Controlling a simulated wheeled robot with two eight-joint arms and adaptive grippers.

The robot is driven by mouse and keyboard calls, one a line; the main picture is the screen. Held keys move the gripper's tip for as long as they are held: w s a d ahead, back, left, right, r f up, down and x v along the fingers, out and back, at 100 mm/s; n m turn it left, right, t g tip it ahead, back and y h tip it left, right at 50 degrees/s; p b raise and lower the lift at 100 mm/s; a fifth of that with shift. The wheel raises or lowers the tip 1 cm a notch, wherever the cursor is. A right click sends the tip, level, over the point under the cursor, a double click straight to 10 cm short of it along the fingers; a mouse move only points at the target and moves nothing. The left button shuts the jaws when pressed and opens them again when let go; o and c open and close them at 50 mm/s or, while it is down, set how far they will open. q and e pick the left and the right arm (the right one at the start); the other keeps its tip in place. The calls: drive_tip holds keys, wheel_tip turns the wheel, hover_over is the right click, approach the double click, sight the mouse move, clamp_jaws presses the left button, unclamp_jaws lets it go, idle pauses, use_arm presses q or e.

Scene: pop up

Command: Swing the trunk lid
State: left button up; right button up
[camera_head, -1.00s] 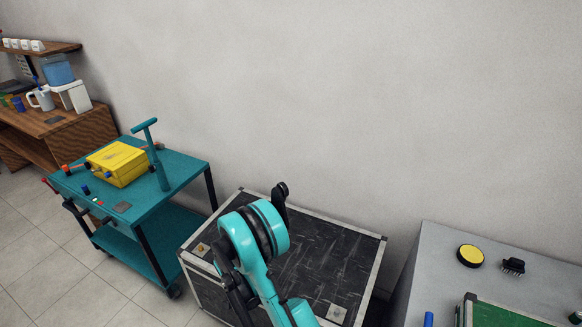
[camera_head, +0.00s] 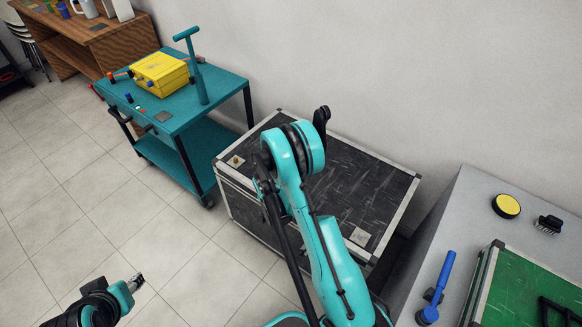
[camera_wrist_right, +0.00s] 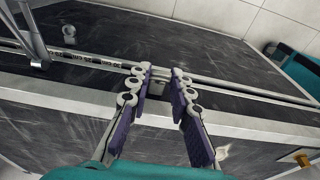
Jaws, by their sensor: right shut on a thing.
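The trunk (camera_head: 352,193) is a black, streaked case with silver metal edges, standing against the wall in the head view. Its lid looks down in that view. My right arm crosses in front of it and hides part of its front; the right gripper is hidden there. In the right wrist view, my right gripper (camera_wrist_right: 161,80) has its two purple-padded fingers closed around a small grey latch piece (camera_wrist_right: 157,89) at the trunk's metal rim. My left gripper (camera_head: 137,283) is at the lower left, over the floor, apart from the trunk; its finger opening is too small to tell.
A teal cart (camera_head: 178,125) with a yellow case (camera_head: 158,73) stands left of the trunk. Tiled floor is clear at the left.

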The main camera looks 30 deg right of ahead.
wheel_tip(320, 180, up, 11)
drive_tip(key=w+d+p, duration=0.1)
drive_tip(key=d+p, duration=0.1)
drive_tip(key=p, duration=0.3)
drive_tip(key=shift+d+f+p, duration=0.15)
drive_tip(key=shift+d+p, duration=0.15)
drive_tip(key=shift+p, duration=0.05)
drive_tip(key=shift+w+d+r+p, duration=0.1)
drive_tip(key=shift+r+p, duration=0.2)
drive_tip(key=shift+r, duration=0.25)
drive_tip(key=shift+w+d+r+p, duration=0.1)
drive_tip(key=shift+r+p, duration=0.2)
drive_tip(key=shift+r, duration=0.2)
clamp_jaws()
drive_tip(key=shift+d+r, duration=0.1)
drive_tip(key=shift+r, duration=0.2)
drive_tip(key=w+d+r+p, duration=0.1)
drive_tip(key=d+r+p, duration=0.2)
drive_tip(key=r, duration=0.4)
drive_tip(key=w+d+r+p, duration=0.1)
drive_tip(key=d+r+p, duration=0.2)
drive_tip(key=r+p, duration=0.2)
drive_tip(key=shift+w+r, duration=0.25)
drive_tip(key=shift+r, duration=0.7)
drive_tip(key=shift+o, duration=0.3)
unclamp_jaws()
drive_tip(key=shift+d, duration=0.1)
drive_tip(key=o, duration=0.4)
drive_tip(key=shift+o, duration=0.2)
